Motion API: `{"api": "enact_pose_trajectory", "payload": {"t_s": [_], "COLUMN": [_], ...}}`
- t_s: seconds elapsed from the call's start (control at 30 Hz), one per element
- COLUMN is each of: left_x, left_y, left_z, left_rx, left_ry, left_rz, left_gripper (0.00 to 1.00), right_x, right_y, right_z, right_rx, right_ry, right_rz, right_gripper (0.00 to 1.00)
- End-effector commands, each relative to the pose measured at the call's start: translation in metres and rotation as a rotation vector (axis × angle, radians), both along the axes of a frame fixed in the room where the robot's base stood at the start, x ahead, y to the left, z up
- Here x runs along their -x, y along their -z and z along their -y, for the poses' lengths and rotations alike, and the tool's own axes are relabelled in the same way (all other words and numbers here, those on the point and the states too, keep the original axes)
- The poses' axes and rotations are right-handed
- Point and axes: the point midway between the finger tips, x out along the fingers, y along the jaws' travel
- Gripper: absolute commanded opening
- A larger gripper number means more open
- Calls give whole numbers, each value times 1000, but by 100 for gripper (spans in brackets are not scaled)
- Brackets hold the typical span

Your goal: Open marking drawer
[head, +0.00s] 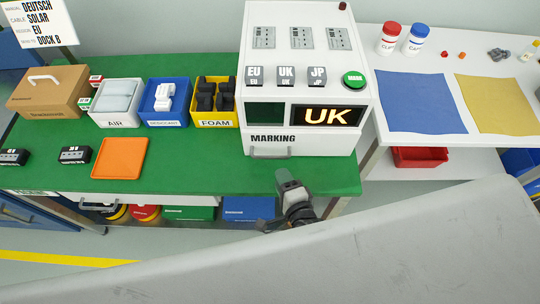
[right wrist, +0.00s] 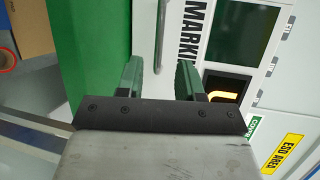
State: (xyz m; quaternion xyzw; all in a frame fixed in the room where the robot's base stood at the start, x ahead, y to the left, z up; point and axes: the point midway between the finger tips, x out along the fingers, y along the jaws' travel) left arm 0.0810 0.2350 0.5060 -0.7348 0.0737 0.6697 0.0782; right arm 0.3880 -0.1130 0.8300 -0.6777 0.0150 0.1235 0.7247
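The marking machine (head: 310,75) is a white box at the back of the green table, with its screen reading "UK". Its drawer (head: 325,142), lettered MARKING, is at the bottom front and looks closed. The grey bar handle (head: 270,153) is on the drawer's left part. My right gripper (head: 284,178) is just in front of and below the handle. In the right wrist view my right gripper (right wrist: 160,80) is open, with its two fingers apart. The pale handle bar (right wrist: 161,35) shows ahead, between the fingertips; contact cannot be told. My left gripper is not in view.
Left of the machine stand a foam bin (head: 216,123), a blue bin (head: 166,124), an air bin (head: 118,121) and a cardboard box (head: 46,108). An orange tray (head: 119,158) lies in front. A white table (head: 470,143) with blue and yellow mats is at right.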

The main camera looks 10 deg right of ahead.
Motion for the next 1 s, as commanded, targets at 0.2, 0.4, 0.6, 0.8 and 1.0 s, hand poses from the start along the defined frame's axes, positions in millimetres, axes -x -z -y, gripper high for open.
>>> {"api": "enact_pose_trajectory", "payload": {"t_s": [0.2, 0.4, 0.6, 0.8, 1.0], "left_x": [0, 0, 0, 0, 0], "left_y": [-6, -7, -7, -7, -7], "left_z": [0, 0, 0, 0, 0], "left_rx": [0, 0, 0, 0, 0], "left_ry": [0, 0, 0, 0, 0], "left_rz": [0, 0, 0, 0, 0], "left_gripper": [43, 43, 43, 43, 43], "right_x": [-43, -73, -86, -87, -87], "right_y": [6, 14, 17, 17, 17], "right_z": [-7, -12, -15, -15, -15], "right_rx": [2, 3, 4, 4, 4], "right_ry": [-1, -2, -3, -2, -2], "right_rz": [1, 0, -2, -2, -2], "right_gripper": [37, 37, 37, 37, 18]}}
